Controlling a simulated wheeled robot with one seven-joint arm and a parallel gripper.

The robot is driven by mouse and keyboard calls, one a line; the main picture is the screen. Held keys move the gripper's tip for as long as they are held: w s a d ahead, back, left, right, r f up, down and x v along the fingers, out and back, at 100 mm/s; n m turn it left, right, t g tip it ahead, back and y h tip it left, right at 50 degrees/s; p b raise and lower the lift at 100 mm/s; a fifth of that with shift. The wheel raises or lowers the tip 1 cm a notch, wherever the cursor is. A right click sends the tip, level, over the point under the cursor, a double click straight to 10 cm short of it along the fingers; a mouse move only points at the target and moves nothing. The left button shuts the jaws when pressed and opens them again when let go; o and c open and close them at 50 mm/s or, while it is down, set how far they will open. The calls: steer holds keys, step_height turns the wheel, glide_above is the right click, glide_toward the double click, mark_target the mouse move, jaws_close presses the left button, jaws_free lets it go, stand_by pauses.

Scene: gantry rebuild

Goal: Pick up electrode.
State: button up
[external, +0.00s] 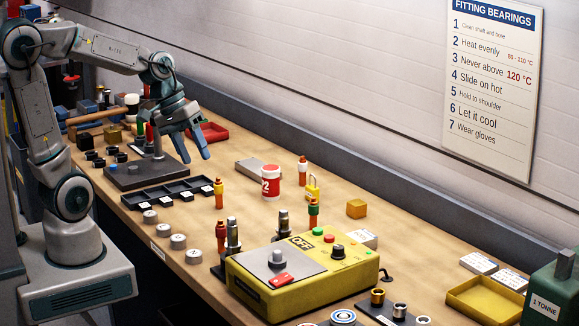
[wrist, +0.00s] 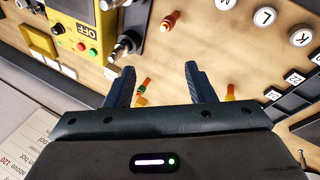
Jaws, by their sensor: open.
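No object is labelled electrode, and I cannot tell which one it is. Several small upright orange sticks with coloured tops stand on the bench: one yellow-topped (external: 219,193), one green-topped (external: 313,212), one red-topped (external: 221,237) and one with a white band (external: 302,170). My gripper (external: 194,157) hangs above the bench, left of these sticks, open and empty. In the wrist view my gripper (wrist: 160,80) has its fingers spread. A green-topped orange stick (wrist: 145,86) shows beyond and between them, apart from both.
A yellow control box (external: 300,275) marked OFF fills the near bench. A black compartment tray (external: 170,192), a dark stand (external: 145,175), a red tray (external: 212,132) and a red-white can (external: 271,182) stand nearby.

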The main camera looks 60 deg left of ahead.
steer(key=w+d+f+n+h+b, duration=0.4)
steer(key=w+d+f+n+b, duration=0.15)
steer(key=w+f, duration=0.2)
steer(key=n+t+h+b, duration=0.7)
steer(key=n+b, duration=0.3)
steer(key=n, duration=0.5)
glide_above(313, 214)
steer(key=a, duration=0.2)
step_height(313, 214, down, 4)
steer(key=shift+d+f, duration=0.1)
steer(key=shift+w, duration=0.15)
step_height(313, 214, down, 7)
steer(key=shift+f+b, duration=0.1)
steer(key=shift+b, duration=0.55)
steer(key=x, duration=0.3)
steer(key=shift+r, duration=0.25)
steer(key=shift+c, duration=0.2)
